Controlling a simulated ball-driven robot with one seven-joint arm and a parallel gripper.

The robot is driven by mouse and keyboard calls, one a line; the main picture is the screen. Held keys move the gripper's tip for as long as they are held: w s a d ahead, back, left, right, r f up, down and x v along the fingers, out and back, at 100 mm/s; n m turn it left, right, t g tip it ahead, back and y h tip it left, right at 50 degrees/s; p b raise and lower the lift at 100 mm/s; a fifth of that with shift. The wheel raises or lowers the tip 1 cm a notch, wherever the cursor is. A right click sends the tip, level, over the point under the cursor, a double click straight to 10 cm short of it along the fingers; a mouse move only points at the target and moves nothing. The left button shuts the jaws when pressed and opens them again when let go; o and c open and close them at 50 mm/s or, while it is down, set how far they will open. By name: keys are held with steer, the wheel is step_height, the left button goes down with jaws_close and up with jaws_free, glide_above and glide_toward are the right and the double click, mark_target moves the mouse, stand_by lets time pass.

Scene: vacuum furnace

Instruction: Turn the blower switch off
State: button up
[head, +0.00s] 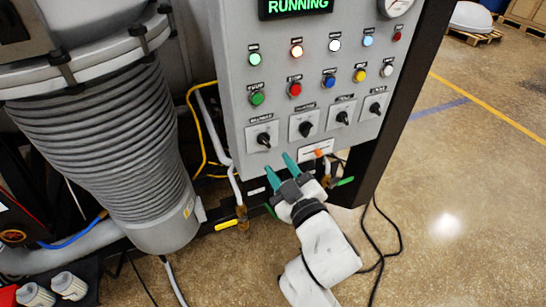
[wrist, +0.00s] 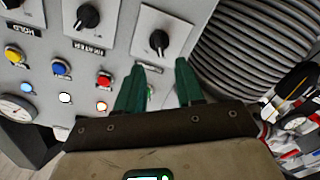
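The grey control panel (head: 230,75) carries a row of black rotary switches on white plates. The leftmost switch (head: 264,139) has a label too small to read surely; it may be the blower switch. It appears as the rightmost knob (wrist: 159,40) in the wrist view, beside the HEATER knob (wrist: 88,17), its own label hidden. My gripper (head: 281,169) is open and empty, its two green fingers just below the leftmost switch in the head view. In the wrist view the fingertips (wrist: 159,69) straddle the line toward that knob, with no contact visible.
A green button (head: 257,99), red button (head: 295,89) and other buttons and lamps sit above the switches. A display (head: 295,6) reads RUNNING. A ribbed grey column (head: 110,140) stands left of the panel. Loose black cables (head: 385,240) lie below; the floor at right is open.

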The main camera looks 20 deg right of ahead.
steer(key=s, duration=0.3)
steer(key=shift+s, duration=0.2)
stand_by(0.3)
steer(key=s+d+f+m+g+h, duration=0.1)
steer(key=s+d+f+m+g, duration=0.3)
steer(key=f, duration=0.3)
steer(key=s+d+f+m+g+h, duration=0.1)
steer(key=s+d+f+g, duration=0.45)
steer(key=f, duration=0.25)
steer(key=s+f+m+g+y, duration=0.1)
steer(key=s+f+g, duration=0.2)
steer(key=s, duration=0.6)
steer(key=s+a+f+g, duration=0.1)
steer(key=s+f+g, duration=0.3)
steer(key=s, duration=0.4)
steer(key=shift+s+m+y, duration=0.4)
